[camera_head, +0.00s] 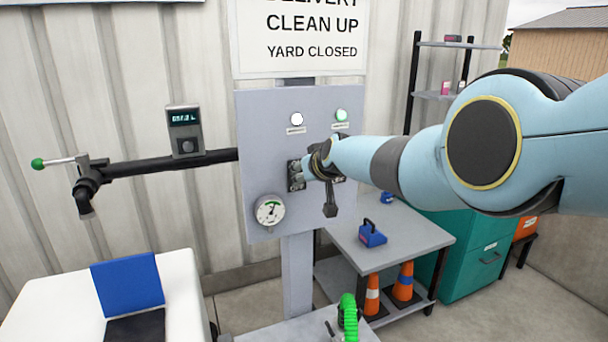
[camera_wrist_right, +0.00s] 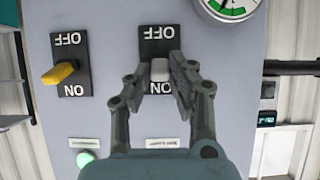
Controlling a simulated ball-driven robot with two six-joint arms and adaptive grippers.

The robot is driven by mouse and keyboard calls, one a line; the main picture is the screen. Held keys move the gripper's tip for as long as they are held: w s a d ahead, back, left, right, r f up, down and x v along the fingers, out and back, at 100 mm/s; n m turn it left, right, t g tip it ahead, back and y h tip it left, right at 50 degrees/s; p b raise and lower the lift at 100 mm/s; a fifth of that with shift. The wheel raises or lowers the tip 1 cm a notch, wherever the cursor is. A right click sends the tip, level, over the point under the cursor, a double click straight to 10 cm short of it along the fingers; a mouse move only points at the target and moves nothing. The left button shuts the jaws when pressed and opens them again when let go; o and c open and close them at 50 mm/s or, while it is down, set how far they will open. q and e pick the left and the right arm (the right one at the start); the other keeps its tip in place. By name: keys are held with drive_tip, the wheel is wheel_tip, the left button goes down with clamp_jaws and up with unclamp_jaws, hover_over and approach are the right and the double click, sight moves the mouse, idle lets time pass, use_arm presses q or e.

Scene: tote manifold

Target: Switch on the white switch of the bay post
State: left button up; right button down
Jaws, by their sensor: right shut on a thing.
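The bay post panel (camera_head: 262,155) is a grey board on a post in the middle of the head view. In the right wrist view, which is upside down, the white switch (camera_wrist_right: 160,70) sits on a dark plate marked OFF and ON, its lever nearer the ON word. My right gripper (camera_wrist_right: 160,78) is shut on the white switch, one finger on each side. In the head view my right gripper (camera_head: 312,168) covers the lever. A white lamp (camera_head: 297,119) is above it; I cannot tell if it is lit. My left gripper is not in view.
A yellow switch (camera_wrist_right: 62,73) is beside the white one, below a lit green lamp (camera_head: 342,115). A gauge (camera_head: 270,211) is low on the panel. A black pipe (camera_head: 165,163) runs left. A grey bench (camera_head: 410,235) holds a blue padlock-like item (camera_head: 372,236).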

drive_tip(key=shift+w+r, duration=0.1)
drive_tip(key=shift+r, duration=0.1)
drive_tip(key=c, duration=1.2)
unclamp_jaws()
drive_tip(key=shift+f, duration=0.1)
drive_tip(key=shift+a+r, duration=0.1)
drive_tip(key=shift+r, duration=0.4)
wheel_tip(320, 180, up, 9)
